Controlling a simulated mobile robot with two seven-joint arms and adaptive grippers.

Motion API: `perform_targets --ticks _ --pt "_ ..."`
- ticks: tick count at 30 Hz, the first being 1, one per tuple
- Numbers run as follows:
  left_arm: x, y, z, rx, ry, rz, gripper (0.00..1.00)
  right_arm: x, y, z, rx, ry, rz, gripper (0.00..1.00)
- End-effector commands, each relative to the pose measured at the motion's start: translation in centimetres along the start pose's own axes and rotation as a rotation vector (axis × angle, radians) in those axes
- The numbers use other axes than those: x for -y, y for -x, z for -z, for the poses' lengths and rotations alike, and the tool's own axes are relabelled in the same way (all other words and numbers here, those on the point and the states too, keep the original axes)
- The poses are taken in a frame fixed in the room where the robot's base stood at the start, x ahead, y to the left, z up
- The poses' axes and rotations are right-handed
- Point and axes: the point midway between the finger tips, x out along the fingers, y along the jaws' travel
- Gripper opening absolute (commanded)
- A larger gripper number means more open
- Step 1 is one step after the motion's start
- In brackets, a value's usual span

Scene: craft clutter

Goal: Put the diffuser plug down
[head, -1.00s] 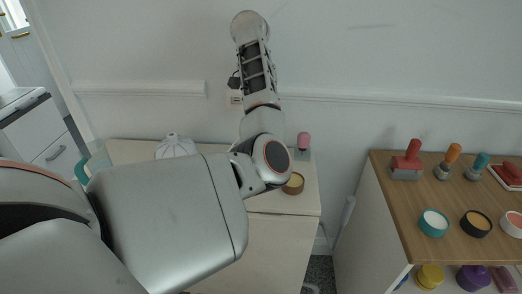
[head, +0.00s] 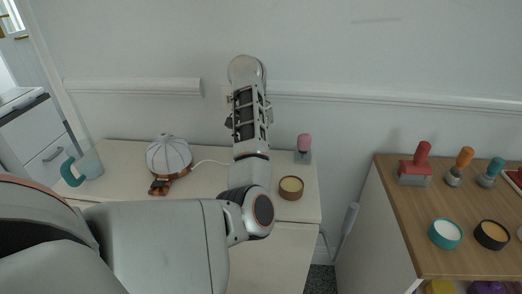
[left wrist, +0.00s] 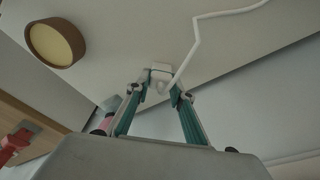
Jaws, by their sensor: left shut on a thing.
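The diffuser is a white ribbed dome (head: 169,154) on a brown base, standing on the pale cabinet top (head: 125,150). Its white cable (head: 208,162) runs right and passes behind my left arm. The white plug (left wrist: 160,67) shows in the left wrist view, with the cable trailing from it. My left gripper (left wrist: 161,77) has its teal fingers shut on the plug. In the head view my own arm hides the plug and fingertips. I cannot tell whether the plug touches the cabinet top. My right gripper is in neither view.
A brown bowl (head: 291,188) and a pink-handled stamp (head: 304,147) stand on the cabinet's right part. A teal-handled mug (head: 88,167) stands at its left end. A wooden-topped unit (head: 401,203) with stamps and bowls is at the right.

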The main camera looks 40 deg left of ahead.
Motion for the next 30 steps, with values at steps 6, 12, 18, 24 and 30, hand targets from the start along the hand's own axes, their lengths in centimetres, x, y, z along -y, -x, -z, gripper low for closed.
perform_targets --ticks 6,12,18,24,30 --pt "0.0 0.0 0.0 0.001 0.0 -0.001 0.39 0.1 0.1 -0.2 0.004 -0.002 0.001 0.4" --pt "0.0 0.0 0.0 0.001 0.0 -0.001 0.39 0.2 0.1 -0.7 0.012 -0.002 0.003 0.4" --pt "0.0 1.4 0.2 -0.006 0.0 0.0 0.39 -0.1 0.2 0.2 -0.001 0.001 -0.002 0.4" --pt "0.0 5.6 0.3 -0.014 0.0 0.001 0.39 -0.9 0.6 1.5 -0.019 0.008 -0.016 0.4" --pt "-0.1 9.5 0.2 -0.011 -0.001 0.001 0.39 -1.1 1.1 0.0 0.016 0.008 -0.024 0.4"
